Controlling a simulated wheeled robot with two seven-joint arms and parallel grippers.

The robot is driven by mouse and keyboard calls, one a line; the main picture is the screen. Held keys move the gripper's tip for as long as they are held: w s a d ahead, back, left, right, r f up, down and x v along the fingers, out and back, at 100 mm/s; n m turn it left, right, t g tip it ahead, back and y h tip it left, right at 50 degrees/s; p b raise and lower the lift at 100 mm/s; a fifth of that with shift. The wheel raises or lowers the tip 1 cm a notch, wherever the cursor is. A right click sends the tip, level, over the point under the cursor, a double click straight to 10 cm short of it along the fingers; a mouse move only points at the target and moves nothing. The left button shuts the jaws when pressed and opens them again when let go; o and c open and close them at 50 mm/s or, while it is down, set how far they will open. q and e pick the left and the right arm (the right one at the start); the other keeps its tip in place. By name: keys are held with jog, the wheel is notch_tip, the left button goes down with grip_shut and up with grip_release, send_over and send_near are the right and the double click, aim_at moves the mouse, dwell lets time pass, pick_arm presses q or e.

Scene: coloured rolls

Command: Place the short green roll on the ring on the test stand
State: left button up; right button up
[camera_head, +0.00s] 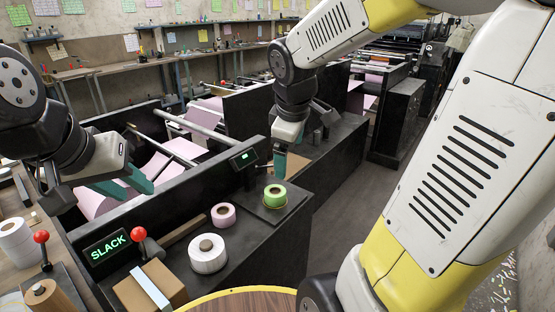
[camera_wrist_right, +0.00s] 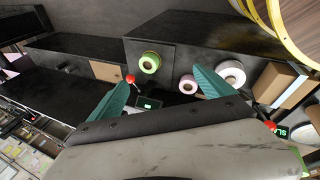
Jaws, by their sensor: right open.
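The short green roll (camera_head: 275,193) lies flat on the small black plate of the test stand (camera_head: 256,208), with a thin brownish ring edge (camera_head: 272,206) showing under it. The green roll also shows in the right wrist view (camera_wrist_right: 150,62). My right gripper (camera_head: 280,172) is open and empty above and slightly behind the roll. In the right wrist view its two teal fingers (camera_wrist_right: 164,86) are spread wide, with the roll beyond the gap between them. My left gripper (camera_head: 130,190) is at the left, over the machine, with its teal fingers apart and nothing seen between them.
A pink roll (camera_head: 223,215) and a larger white roll (camera_head: 208,254) lie on the black bench left of the stand. A cardboard box (camera_head: 150,287), a SLACK display (camera_head: 108,247) and a red-knobbed lever (camera_head: 139,234) stand near. A small green-lit display (camera_head: 244,158) rises behind the plate.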

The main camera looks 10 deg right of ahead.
jog(key=s+a+r+m+t+y, duration=0.1)
jog(key=s+m, duration=0.4)
jog(key=s, duration=0.1)
jog(key=s+a+r+m+y, duration=0.2)
jog(key=s+m, duration=0.3)
jog(key=shift+s+r+t, duration=0.3)
jog(key=shift+s+t, duration=0.1)
